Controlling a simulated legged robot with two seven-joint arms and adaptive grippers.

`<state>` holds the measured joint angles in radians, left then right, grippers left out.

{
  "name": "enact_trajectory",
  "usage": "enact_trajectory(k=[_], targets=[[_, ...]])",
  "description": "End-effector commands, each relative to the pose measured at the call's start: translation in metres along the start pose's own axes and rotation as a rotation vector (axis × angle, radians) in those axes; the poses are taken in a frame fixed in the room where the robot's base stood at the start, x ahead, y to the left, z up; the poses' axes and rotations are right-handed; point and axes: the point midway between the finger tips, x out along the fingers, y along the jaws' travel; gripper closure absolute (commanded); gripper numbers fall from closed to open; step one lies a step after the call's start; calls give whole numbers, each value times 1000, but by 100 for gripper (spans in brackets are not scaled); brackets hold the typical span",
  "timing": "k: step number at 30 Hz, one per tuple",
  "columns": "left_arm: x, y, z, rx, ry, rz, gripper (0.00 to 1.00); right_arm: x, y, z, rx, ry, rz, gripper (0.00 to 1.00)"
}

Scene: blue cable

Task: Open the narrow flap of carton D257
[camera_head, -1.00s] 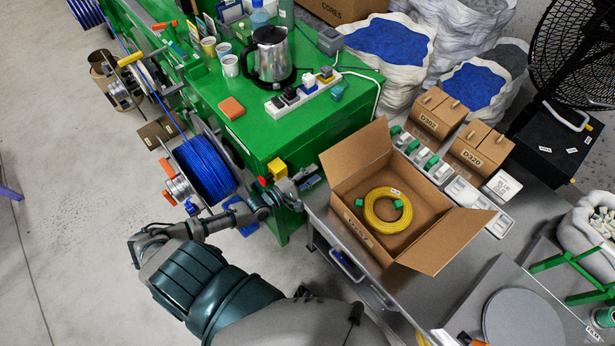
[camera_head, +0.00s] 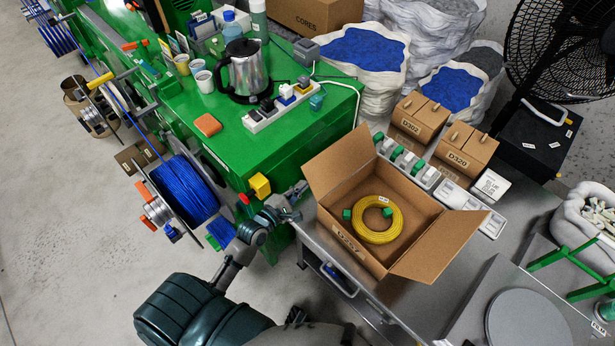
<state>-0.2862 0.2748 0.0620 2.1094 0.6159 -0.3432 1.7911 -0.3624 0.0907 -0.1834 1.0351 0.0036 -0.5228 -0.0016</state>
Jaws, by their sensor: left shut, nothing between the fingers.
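Carton D257 (camera_head: 349,242) stands on the grey bench with its top open. One flap (camera_head: 341,160) stands up and leans outward along its upper-left edge. Another flap (camera_head: 438,248) is spread outward along its lower-right edge. I see no flap standing on the other two edges. A yellow cable coil (camera_head: 399,224) with green connectors lies inside. My left gripper (camera_head: 299,196) is shut and empty, just left of the carton's left corner, close to the raised flap. I cannot tell whether it touches. My right gripper is not in view.
A green machine table (camera_head: 320,135) with a kettle (camera_head: 244,70) and power strip lies behind my left gripper. Small cartons D302 (camera_head: 417,118) and D320 (camera_head: 464,150) and a row of grey-green parts (camera_head: 407,163) stand behind the carton. A round grey plate (camera_head: 526,318) is at front right.

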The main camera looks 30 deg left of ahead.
Motion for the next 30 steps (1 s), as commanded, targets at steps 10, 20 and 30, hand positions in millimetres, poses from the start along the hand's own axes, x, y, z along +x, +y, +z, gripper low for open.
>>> enact_trajectory(k=[10,20,30], targets=[[-1,-2,-29,-58,133,-22,100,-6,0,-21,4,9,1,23],[58,-4,-36,-56,131,-23,100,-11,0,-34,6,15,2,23],[82,-4,-39,-56,130,-23,100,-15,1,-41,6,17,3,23]])
